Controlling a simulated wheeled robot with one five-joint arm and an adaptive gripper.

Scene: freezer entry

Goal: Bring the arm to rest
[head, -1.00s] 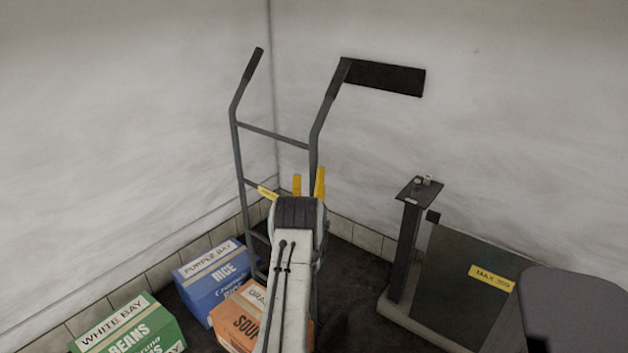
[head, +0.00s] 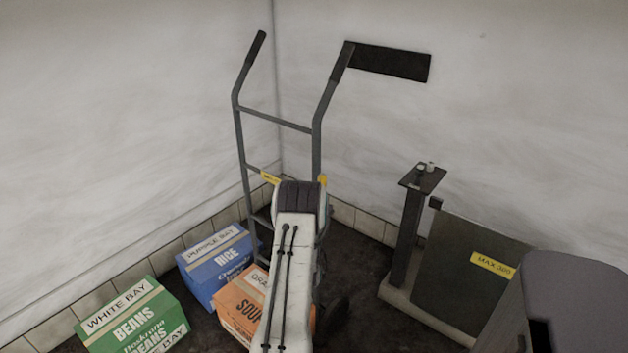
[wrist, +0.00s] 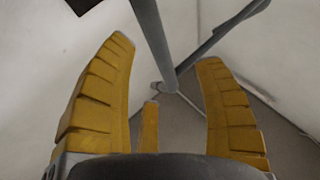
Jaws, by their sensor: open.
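My gripper (wrist: 165,70) shows in the wrist view with its yellow fingers spread wide and nothing between them. Grey tubes of the hand truck (wrist: 155,40) run beyond the fingers in that view; I cannot tell how far off they are. In the head view my arm reaches forward from the bottom middle toward the hand truck (head: 275,124), which stands upright in the corner. My arm hides most of the gripper there; only a small bit of yellow shows past the arm's end.
A green beans box (head: 135,322), a blue rice box (head: 215,268) and an orange soup box (head: 238,305) sit on the floor left of my arm. A platform scale (head: 405,235) and a dark panel with a yellow label (head: 470,275) stand at right. White walls close the corner.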

